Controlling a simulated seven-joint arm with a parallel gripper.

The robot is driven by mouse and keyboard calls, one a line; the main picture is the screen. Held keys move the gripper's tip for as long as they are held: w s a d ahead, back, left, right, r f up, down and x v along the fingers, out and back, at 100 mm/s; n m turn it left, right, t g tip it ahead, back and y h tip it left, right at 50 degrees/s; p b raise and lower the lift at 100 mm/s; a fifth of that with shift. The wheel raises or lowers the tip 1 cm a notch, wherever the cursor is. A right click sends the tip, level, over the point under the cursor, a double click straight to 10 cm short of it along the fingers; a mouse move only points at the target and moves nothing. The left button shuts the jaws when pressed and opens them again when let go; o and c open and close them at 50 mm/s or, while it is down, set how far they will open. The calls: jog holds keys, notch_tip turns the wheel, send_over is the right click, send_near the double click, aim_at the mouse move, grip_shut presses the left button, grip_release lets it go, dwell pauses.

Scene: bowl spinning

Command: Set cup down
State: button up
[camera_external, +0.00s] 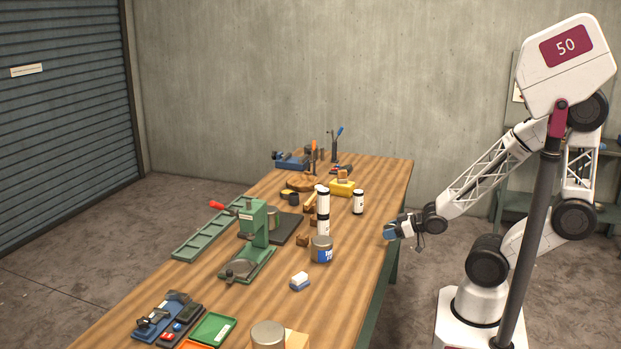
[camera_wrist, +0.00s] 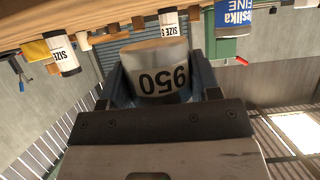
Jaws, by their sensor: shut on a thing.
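The cup (camera_wrist: 158,75) is a grey, metallic-looking cylinder with a pale label reading "950", upside down in the wrist view. My gripper (camera_wrist: 160,88) is shut on it, with one blue finger on each side. In the external view my gripper (camera_external: 391,232) is at the right long edge of the wooden table (camera_external: 350,270), low and close to that edge. The cup is too small and hidden by the fingers to make out there. I cannot tell whether it is over the tabletop or just outside the edge.
White cylinders (camera_external: 323,210) (camera_external: 358,202) and a blue-labelled tin (camera_external: 321,250) stand nearest my gripper. Bare wood shows along the right edge in front of the tin.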

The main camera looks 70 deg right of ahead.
send_over(368, 243)
jog(key=s, duration=0.2)
jog(key=shift+a+f, duration=0.2)
jog(key=shift+f, duration=0.15)
jog(key=shift+w, duration=0.5)
jog(key=shift+w+d+f, duration=0.1)
jog(key=shift+w+f, duration=0.1)
jog(key=shift+f, duration=0.4)
jog(key=shift+w+f, duration=0.2)
jog(key=shift+f, duration=0.8)
jog(key=shift+f, duration=0.25)
jog(key=o, duration=0.9)
